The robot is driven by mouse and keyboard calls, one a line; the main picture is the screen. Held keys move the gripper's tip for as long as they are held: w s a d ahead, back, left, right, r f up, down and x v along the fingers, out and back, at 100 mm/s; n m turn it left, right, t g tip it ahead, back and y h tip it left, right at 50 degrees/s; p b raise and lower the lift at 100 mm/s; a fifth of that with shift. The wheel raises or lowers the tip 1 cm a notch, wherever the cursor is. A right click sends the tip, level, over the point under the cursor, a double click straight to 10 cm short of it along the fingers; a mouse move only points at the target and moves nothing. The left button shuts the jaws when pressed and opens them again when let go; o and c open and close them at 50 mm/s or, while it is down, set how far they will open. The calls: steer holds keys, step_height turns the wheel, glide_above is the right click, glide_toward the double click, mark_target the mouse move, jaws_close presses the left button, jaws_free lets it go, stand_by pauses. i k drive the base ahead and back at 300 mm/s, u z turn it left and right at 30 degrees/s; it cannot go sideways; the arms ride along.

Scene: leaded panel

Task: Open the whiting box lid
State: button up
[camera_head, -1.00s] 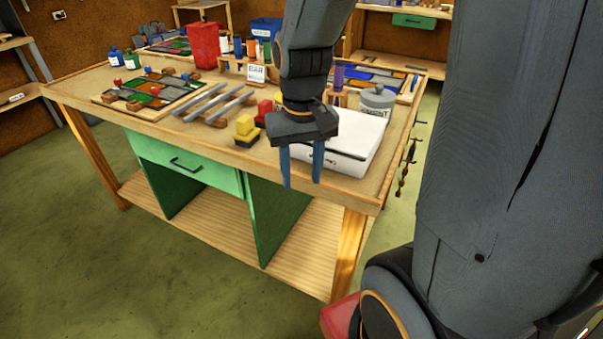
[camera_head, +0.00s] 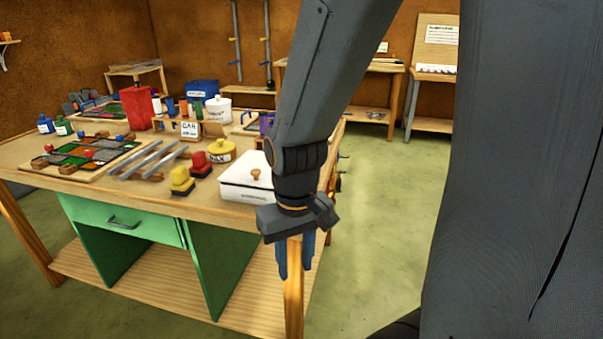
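A white box (camera_head: 235,191) with dark edging stands at the near right corner of the workbench. Its front label is too small to read; it looks like the whiting box. Its white lid (camera_head: 238,171) is on and carries a round wooden knob (camera_head: 255,174). My arm hides the box's right side. My gripper (camera_head: 295,268) points down, with its blue fingers apart and nothing between them. In the picture it is below and right of the box, in front of the bench's corner leg.
Left of the box on the workbench (camera_head: 95,195) are yellow and red blocks (camera_head: 182,180), a yellow pot (camera_head: 221,151), metal strips (camera_head: 150,160) and a leaded panel (camera_head: 85,158). A white jar (camera_head: 218,108) stands behind. Floor right of the bench is clear.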

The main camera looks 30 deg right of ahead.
mark_target(251, 168)
steer(key=z, duration=0.3)
steer(key=k, duration=0.75)
steer(key=z, duration=1.25)
steer(key=i, duration=1.3)
steer(key=u, duration=0.9)
steer(key=i, duration=0.6)
steer(key=u, duration=0.65)
